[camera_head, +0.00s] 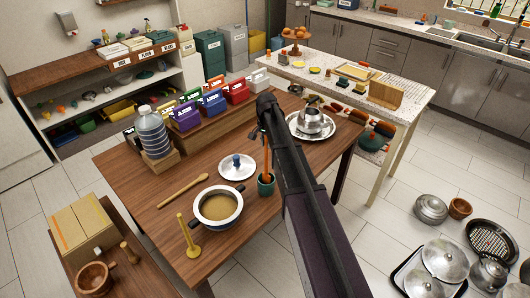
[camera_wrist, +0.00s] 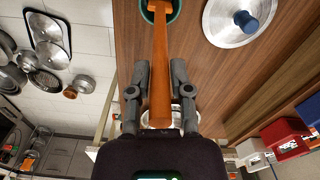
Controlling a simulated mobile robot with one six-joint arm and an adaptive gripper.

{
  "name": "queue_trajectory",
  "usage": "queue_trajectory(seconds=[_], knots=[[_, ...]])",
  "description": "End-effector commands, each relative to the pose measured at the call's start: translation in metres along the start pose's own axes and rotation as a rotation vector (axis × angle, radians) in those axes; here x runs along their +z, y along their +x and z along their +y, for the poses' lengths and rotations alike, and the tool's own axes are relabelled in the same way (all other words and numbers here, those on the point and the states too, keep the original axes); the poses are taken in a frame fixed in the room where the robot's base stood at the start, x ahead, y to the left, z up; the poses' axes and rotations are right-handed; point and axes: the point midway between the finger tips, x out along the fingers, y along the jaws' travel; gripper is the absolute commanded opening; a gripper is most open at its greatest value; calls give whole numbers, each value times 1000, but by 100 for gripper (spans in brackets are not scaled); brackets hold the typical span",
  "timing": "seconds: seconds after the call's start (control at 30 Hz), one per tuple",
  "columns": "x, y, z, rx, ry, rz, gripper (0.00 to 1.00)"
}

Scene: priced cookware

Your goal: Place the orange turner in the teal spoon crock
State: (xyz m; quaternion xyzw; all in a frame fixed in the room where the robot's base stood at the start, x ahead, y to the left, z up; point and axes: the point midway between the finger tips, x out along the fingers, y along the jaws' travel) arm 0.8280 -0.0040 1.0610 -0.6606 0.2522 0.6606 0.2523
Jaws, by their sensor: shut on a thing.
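The orange turner (camera_head: 267,158) is held upright below my gripper (camera_head: 266,124). In the wrist view the turner (camera_wrist: 160,80) runs between the two fingers of my gripper (camera_wrist: 160,66), which are shut on it. The teal spoon crock (camera_head: 266,187) stands on the wooden table, right of the pot. The turner's far end overlaps the crock's mouth in both views and seems to be inside the rim; its tip is hidden. The crock's rim (camera_wrist: 176,14) shows at the top of the wrist view.
A pot (camera_head: 219,222) of brown contents stands left of the crock, with a lid (camera_head: 237,167) behind it. A metal kettle on a plate (camera_head: 297,128) is to the right. Coloured bins (camera_head: 211,102) line the table's back. A wooden spoon (camera_head: 183,190) lies at left.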

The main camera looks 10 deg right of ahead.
Motion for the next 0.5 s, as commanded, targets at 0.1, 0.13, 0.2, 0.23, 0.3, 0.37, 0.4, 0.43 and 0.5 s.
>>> queue_trajectory(seconds=[0.1,0.13,0.2,0.23,0.3,0.37,0.4,0.43,0.5], knots=[[0,0,0,0,0,0,0],[0,0,0,0,0,0,0],[0,0,0,0,-1,0,0],[0,0,0,0,-1,0,0],[0,2,0,0,-1,0,0],[0,4,0,0,-1,0,0],[0,7,-1,0,-1,0,0],[1,9,-1,0,-1,0,0],[1,14,-1,0,-1,0,0]])
